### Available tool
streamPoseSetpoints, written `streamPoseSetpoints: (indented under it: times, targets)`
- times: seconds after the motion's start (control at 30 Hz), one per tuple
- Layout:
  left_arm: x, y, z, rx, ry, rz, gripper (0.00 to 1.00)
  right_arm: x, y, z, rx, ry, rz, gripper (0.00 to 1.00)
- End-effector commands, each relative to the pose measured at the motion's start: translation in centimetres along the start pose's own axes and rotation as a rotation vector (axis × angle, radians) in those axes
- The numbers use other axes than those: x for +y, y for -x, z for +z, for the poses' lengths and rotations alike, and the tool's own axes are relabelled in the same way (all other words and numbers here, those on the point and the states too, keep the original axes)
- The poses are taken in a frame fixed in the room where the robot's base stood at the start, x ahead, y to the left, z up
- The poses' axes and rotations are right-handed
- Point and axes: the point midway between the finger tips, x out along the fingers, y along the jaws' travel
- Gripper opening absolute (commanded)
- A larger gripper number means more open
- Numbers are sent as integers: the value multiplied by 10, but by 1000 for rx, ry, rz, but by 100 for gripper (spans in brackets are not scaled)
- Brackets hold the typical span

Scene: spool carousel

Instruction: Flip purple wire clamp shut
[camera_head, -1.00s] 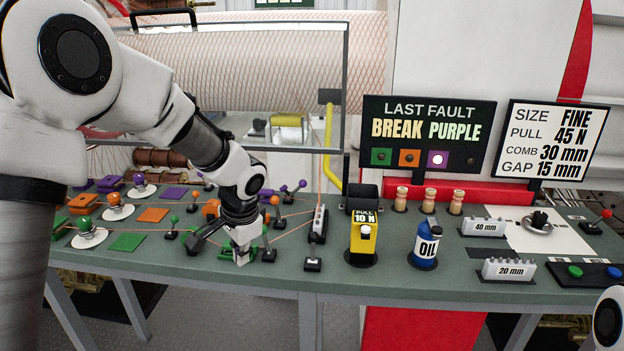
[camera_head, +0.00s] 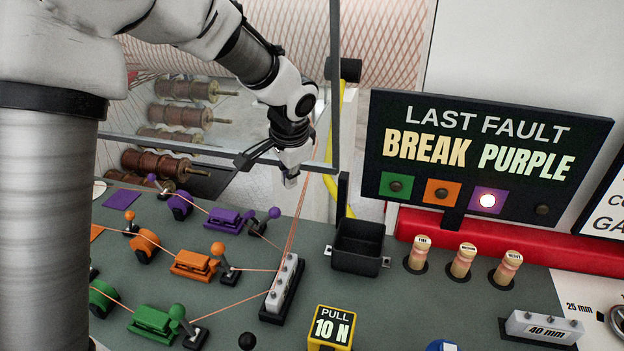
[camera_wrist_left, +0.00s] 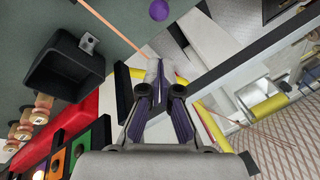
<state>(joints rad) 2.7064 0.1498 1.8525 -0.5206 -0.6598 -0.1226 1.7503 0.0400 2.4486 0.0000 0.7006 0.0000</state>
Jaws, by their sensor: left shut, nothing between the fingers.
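In the head view, a purple block (camera_head: 228,219) sits on the green bench in the back row, with a wire running to it. Just right of it is a small black stand whose lever ends in a purple ball (camera_head: 274,213). I cannot tell clearly whether the clamp is open or shut. My left gripper (camera_head: 291,180) is shut and empty, pointing down above and behind the ball, apart from it. In the left wrist view the shut fingertips (camera_wrist_left: 160,72) are below a purple ball (camera_wrist_left: 158,10) at the top edge. My right gripper is out of view.
Orange (camera_head: 195,263) and green (camera_head: 152,320) blocks with levers stand nearer. A white comb (camera_head: 284,283) gathers the wires, which rise past my left gripper. A black bin (camera_head: 358,246) stands right of it. A dark frame post (camera_head: 333,90) is close to the arm.

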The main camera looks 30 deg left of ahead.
Motion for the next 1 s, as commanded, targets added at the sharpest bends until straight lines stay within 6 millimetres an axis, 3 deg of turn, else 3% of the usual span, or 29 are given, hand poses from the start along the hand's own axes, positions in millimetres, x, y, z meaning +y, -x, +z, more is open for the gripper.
streamPoseSetpoints:
  times: [0.47, 0.8, 1.0]
  targets:
    - [0, -7, 0, -1, 0, 1, 0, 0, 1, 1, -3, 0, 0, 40]
    - [0, -69, 1, -3, 0, 3, 0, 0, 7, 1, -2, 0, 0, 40]
    - [0, -95, 0, 0, 0, 1, 0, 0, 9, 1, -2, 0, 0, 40]
